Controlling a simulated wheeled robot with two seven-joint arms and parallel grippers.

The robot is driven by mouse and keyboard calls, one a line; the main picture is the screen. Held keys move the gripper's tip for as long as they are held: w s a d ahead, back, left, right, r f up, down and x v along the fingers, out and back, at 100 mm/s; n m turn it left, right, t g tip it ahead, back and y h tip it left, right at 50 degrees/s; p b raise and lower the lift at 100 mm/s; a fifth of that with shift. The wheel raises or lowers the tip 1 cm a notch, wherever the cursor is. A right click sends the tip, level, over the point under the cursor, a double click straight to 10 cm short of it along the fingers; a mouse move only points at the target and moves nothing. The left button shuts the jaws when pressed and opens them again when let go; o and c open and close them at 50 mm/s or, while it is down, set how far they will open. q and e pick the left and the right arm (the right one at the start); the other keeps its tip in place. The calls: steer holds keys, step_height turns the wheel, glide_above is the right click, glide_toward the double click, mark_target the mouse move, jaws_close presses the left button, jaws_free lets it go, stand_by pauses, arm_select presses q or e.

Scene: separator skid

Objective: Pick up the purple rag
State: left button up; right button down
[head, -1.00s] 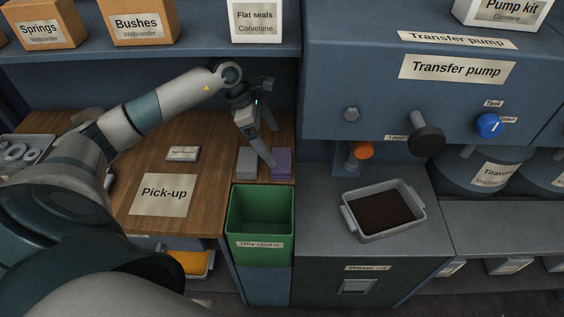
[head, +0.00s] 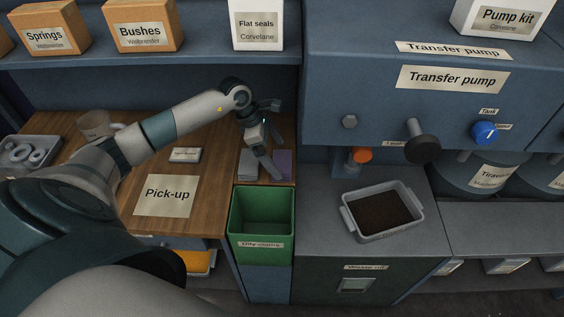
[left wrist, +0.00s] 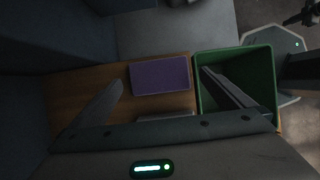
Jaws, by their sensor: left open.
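The purple rag (head: 284,163) lies flat on the wooden bench top, just behind the green bin. A grey rag (head: 248,164) lies beside it on the left. In the left wrist view the purple rag (left wrist: 160,76) is a plain rectangle ahead of and between my fingers. My left gripper (head: 271,162) is open and empty, pointing down above the rags. In the left wrist view its two fingers (left wrist: 163,80) are spread wide, the right one over the green bin. I cannot tell its exact height.
The green bin (head: 262,254) stands open in front of the rags. The pump housing (head: 330,60) rises close on the right. A shelf with boxes hangs above. A grey tray of dark material (head: 347,220) sits on the right cabinet.

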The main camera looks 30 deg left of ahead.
mark_target(282, 165)
arm_select(q)
steer(key=shift+p+x, duration=0.3)
steer(key=shift+x, duration=1)
steer(key=shift+c, duration=0.6)
steer(key=c, duration=0.8)
